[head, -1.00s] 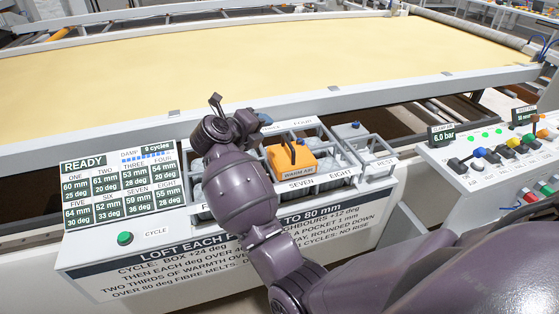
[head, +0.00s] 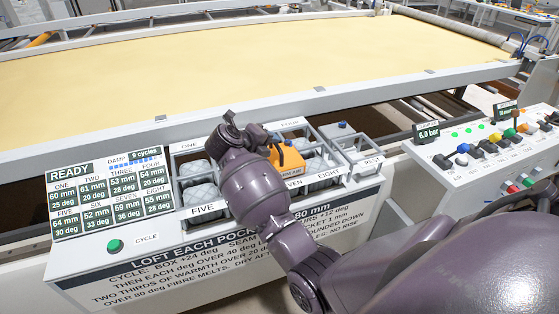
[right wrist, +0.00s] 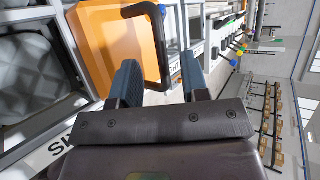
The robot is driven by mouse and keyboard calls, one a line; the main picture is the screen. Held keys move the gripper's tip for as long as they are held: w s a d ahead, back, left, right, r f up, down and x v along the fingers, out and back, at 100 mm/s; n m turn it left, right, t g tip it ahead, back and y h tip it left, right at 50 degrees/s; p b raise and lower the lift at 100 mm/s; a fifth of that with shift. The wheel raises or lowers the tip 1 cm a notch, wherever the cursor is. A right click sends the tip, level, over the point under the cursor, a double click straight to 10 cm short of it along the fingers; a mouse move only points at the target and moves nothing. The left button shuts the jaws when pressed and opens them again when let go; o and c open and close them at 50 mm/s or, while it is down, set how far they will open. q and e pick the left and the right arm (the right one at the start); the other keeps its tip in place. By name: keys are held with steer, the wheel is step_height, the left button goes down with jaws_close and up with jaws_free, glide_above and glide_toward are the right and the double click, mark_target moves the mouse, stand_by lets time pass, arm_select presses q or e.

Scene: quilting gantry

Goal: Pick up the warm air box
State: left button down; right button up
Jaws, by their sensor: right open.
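The warm air box (head: 291,158) is orange with a black loop handle and sits upright in the rack on the machine's front. My right gripper (head: 272,138) is at the box's upper left, and my arm hides part of the box's left side. In the right wrist view the orange box (right wrist: 102,35) fills the upper left. Its black handle (right wrist: 163,40) reaches down into the gap between the two blue-grey fingers of my open gripper (right wrist: 160,82). The fingers are apart and not closed on the handle. My left gripper is not in view.
The rack holds grey quilted pads (head: 200,195) in wire-framed pockets. A REST slot (head: 369,164) lies right of the box. A READY display (head: 110,195) and green button (head: 115,246) are at left. A console with levers (head: 490,150) stands at right. Yellow fabric (head: 230,70) spans behind.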

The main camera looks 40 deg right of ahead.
mark_target(275, 145)
steer(key=shift+x, duration=1.9)
steer(key=shift+s, duration=0.15)
jaws_close()
steer(key=shift+r, duration=0.1)
